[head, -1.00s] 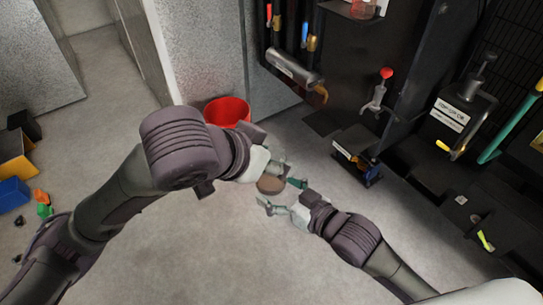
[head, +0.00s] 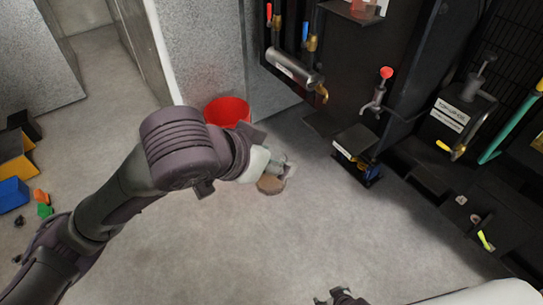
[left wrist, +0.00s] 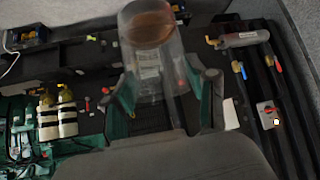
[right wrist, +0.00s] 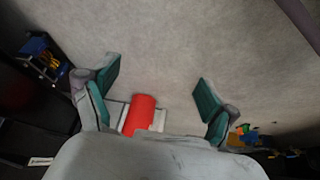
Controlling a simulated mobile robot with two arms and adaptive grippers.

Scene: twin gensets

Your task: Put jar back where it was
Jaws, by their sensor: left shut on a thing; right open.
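The jar is clear with a brown end. In the left wrist view the jar (left wrist: 147,28) stands out between the green fingertips of my left gripper (left wrist: 165,88), which is shut on it. In the head view the jar's brown end (head: 270,184) shows below my left gripper (head: 277,168), over the grey floor. My right gripper (head: 342,297) is only partly in view at the bottom edge of the head view. In the right wrist view my right gripper (right wrist: 156,78) is open, with nothing between its fingers.
A red bucket (head: 227,111) stands behind my left wrist. A dark panel with taps and a metal cylinder (head: 293,74) is at upper right, with a small ledge (head: 352,12) holding a reddish clear object. A blue bin (head: 13,194) is at left. The middle floor is clear.

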